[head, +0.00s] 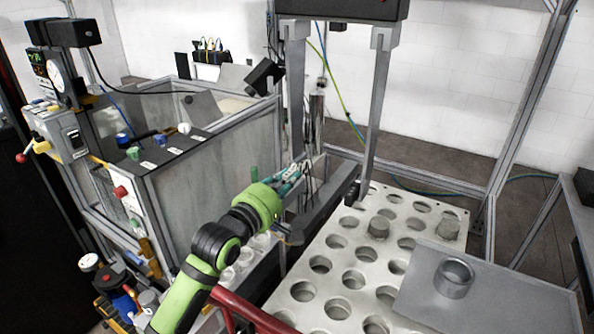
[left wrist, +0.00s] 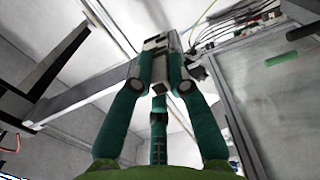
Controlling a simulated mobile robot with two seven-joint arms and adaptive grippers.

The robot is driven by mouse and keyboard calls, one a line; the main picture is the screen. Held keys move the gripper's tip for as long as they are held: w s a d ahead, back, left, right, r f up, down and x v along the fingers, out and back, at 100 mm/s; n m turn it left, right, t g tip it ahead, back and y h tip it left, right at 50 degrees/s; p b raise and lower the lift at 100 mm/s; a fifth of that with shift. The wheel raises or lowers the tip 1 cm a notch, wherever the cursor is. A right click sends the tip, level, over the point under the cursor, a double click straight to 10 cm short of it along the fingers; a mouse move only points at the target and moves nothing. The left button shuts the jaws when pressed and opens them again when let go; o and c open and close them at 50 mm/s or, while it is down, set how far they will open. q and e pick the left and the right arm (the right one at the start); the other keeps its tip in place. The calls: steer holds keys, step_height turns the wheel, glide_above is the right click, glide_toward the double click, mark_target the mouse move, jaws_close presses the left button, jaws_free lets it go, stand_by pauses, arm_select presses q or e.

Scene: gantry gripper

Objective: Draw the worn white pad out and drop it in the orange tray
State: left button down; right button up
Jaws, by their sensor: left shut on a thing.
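My left gripper (head: 298,170) reaches in beside the lower end of the gantry's left finger (head: 296,110). In the left wrist view its teal fingers (left wrist: 160,68) are shut on a small pale block (left wrist: 157,43) with dark parts, which looks like the white pad. I cannot tell whether the pad is still seated in the gantry finger or clear of it. The gantry's right finger (head: 378,100) hangs apart, with a dark pad (head: 352,193) near its tip. I cannot make out an orange tray. My right gripper is not in view.
A light plate with round holes (head: 345,251) lies below the gantry, with a few grey plugs in it. A grey board (head: 425,290) with a metal ring (head: 454,277) is at the right. A red bar (head: 252,312) crosses the bottom.

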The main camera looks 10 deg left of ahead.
arm_select(q)
steer(key=shift+p+v, duration=1.55)
steer(key=shift+v, duration=1.5)
steer(key=shift+s, duration=0.1)
steer(key=p, duration=0.3)
glide_toward(284, 182)
steer(key=shift+v, duration=1.65)
steer(key=shift+d+f, duration=0.1)
steer(key=shift+f, duration=0.05)
